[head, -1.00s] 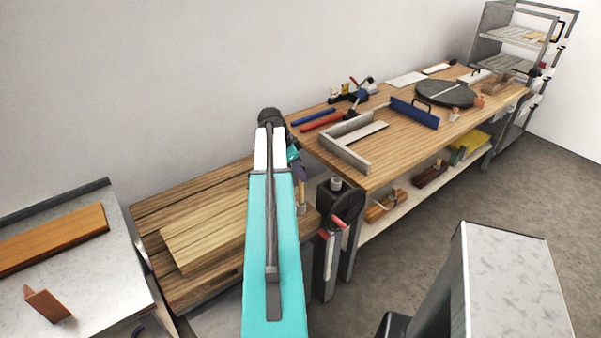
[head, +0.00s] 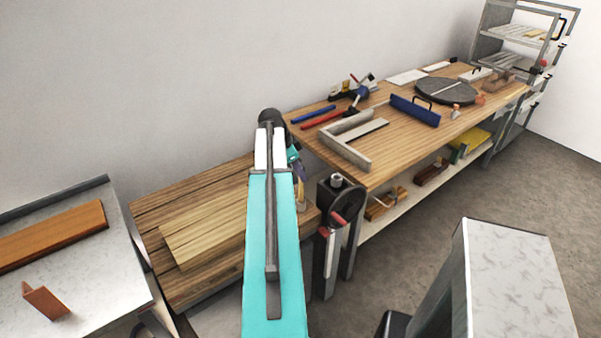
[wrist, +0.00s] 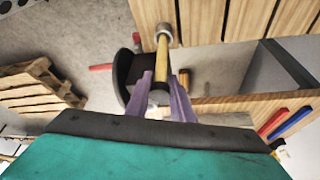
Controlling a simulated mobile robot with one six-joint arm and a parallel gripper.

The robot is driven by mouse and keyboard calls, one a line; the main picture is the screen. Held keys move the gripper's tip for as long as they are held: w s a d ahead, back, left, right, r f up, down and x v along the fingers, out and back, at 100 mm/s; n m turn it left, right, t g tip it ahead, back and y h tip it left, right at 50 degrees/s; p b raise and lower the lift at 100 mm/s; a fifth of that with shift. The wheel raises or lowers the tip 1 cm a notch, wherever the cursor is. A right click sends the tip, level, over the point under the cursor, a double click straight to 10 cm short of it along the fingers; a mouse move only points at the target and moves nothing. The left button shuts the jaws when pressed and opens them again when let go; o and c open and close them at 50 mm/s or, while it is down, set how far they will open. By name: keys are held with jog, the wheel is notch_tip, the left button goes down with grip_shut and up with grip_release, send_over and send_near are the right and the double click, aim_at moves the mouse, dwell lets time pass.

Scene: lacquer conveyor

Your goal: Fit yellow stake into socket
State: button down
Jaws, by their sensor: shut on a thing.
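The yellow stake (wrist: 162,55) is a slim rod between my gripper's purple fingertips (wrist: 160,82) in the wrist view. My gripper is shut on it. Its far end meets a grey round piece (wrist: 165,31) over the slatted wood; I cannot tell whether this is its own cap or the socket. In the head view, the stake (head: 301,190) shows small and nearly upright just right of my turquoise arm, above the right end of the low wooden bench (head: 165,205). My arm hides most of my gripper there. I cannot clearly identify the socket.
A dark vise-like device with red handles (head: 337,210) stands close right of the stake. A pallet (wrist: 38,85) lies left in the wrist view.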

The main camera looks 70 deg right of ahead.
jog(key=shift+f+b, duration=0.9)
jog(key=shift+f, duration=0.65)
jog(key=c, duration=1.5)
grip_release()
jog(key=shift+o, duration=0.2)
jog(key=shift+r, duration=0.1)
jog(key=b+v, duration=0.3)
jog(key=v, duration=1)
jog(key=shift+r, duration=0.3)
jog(key=shift+a, duration=0.1)
